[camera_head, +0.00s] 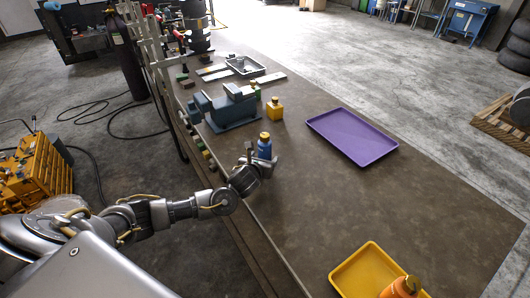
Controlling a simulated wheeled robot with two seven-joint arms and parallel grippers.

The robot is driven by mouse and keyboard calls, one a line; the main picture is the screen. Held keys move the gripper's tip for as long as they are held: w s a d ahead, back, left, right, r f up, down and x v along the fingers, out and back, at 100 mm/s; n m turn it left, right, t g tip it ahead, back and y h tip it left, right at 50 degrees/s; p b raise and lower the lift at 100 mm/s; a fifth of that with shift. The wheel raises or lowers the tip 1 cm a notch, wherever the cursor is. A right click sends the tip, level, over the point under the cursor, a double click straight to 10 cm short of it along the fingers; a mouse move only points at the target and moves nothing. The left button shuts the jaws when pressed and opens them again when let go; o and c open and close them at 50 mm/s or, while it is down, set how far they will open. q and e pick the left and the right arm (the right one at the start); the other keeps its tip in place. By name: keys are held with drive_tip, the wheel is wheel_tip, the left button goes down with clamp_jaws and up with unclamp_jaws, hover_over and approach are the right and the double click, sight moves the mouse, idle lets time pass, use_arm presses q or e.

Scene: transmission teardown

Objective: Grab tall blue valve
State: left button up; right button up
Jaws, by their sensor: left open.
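The tall blue valve (264,148) stands upright on the table, with a yellow-orange top. My left gripper (262,158) is open right at the valve, its fingers around or beside the valve's lower part. I cannot tell whether the fingers touch it. The gripper hides the valve's base. My left arm reaches in from the lower left.
A dark blue-grey vise (232,108) stands just behind the valve, with a yellow bottle (274,109) beside it. A purple tray (350,136) lies to the right, empty. A yellow tray (345,277) and an orange bottle (400,288) are at the front. The table's middle is clear.

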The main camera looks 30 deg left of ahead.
use_arm(q)
drive_tip(key=shift+x, duration=1.3)
clamp_jaws()
drive_tip(key=shift+w+r, duration=0.1)
drive_tip(key=shift+r, duration=0.05)
